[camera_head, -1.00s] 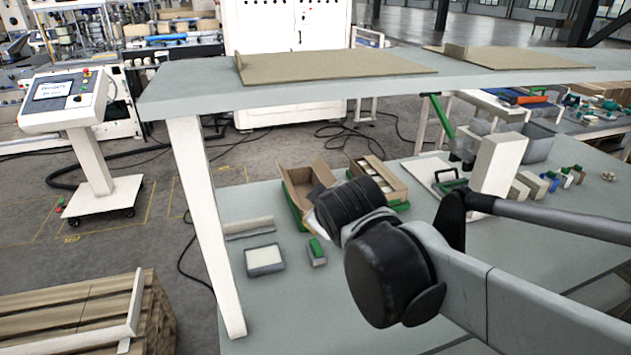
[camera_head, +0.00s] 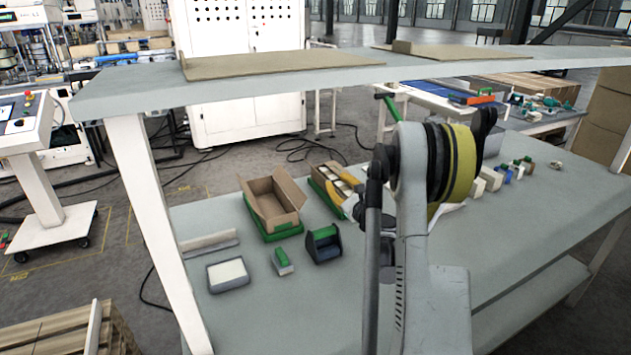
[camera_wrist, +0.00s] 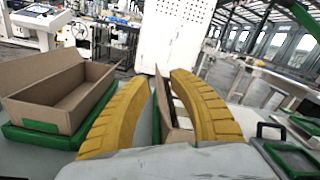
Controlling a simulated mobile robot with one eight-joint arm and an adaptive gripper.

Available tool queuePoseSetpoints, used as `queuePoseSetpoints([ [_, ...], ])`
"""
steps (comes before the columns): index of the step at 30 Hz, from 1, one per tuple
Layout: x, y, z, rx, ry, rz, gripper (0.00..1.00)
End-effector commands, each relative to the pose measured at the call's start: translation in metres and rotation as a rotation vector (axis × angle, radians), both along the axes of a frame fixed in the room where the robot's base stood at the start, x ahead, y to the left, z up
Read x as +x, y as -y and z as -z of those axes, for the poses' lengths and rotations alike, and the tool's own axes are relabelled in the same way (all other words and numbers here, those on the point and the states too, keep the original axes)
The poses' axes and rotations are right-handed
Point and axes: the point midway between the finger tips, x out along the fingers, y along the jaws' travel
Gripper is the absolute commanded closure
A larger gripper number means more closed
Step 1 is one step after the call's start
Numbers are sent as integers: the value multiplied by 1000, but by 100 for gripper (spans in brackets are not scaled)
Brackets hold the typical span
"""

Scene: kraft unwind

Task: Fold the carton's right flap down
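An open, empty brown carton (camera_head: 268,208) sits in a green tray on the lower bench. Its right flap (camera_head: 290,190) stands up and leans outward. It also shows at the left of the wrist view (camera_wrist: 62,88). A second carton (camera_head: 318,182) with pale items inside stands to its right, partly hidden by my arm. It also shows between my fingers in the wrist view (camera_wrist: 180,130). My gripper (camera_wrist: 159,80) has two curved yellow fingers, spread apart, with nothing held. In the head view, the gripper (camera_head: 343,188) is beside the second carton; contact cannot be told.
A dark blue and green dispenser (camera_head: 323,243), a small green-topped block (camera_head: 283,262) and a tray with a white pad (camera_head: 228,274) lie in front. An upper shelf (camera_head: 230,88) spans above. Several small blocks stand at the right.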

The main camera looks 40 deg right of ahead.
Motion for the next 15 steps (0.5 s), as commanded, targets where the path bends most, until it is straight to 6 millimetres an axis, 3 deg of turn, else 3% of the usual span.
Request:
queuePoseSetpoints([
  [1,-4,5,17,-61,-30,-10,75],
  [5,-8,9,38,-154,-76,-32,75],
  [10,6,11,43,-173,-85,-40,75],
  [15,38,18,44,-171,-83,-39,75],
])
